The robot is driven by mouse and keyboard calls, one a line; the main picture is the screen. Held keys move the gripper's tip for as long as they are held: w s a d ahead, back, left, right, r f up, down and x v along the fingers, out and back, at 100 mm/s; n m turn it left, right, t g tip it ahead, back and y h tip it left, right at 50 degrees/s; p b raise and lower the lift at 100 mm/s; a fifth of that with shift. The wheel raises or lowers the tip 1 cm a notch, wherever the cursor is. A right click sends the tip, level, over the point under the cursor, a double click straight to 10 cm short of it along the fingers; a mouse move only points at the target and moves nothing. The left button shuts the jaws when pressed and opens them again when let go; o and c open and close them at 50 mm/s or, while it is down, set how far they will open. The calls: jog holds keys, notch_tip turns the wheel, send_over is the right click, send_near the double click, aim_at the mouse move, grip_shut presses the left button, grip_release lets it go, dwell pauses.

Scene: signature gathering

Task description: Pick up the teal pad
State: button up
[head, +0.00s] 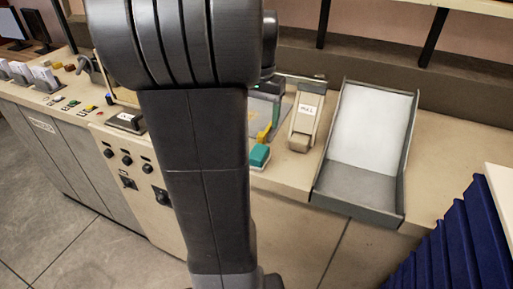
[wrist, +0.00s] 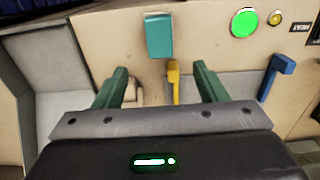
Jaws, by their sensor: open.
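The teal pad (head: 260,156) is a small block at the front edge of the counter, just right of my arm in the head view. In the wrist view the teal pad (wrist: 159,36) is at the top centre, beyond the fingertips and roughly in line with the gap between them. My gripper (wrist: 162,70) is open, its two green fingers spread apart with no pad between them.
A yellow lever (wrist: 173,84) shows between the fingers, below the pad. A blue lever (wrist: 281,66) and a lit green button (wrist: 244,23) are to the right. A lever marked PULL (head: 306,114) and a grey tray (head: 358,205) stand right of the pad.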

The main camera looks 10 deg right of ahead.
jog(key=f, duration=0.6)
jog(key=f+p, duration=0.1)
jog(key=f, duration=0.5)
jog(key=shift+s+a+f, duration=0.1)
jog(key=shift+s+a, duration=0.05)
jog(key=shift+s, duration=0.05)
jog(key=c, duration=1)
jog(key=shift+o, duration=0.2)
notch_tip(320, 180, up, 10)
jog(key=shift+r+b, duration=0.1)
jog(key=shift+b, duration=0.2)
jog(key=o, duration=0.4)
jog(key=shift+c, duration=1.4)
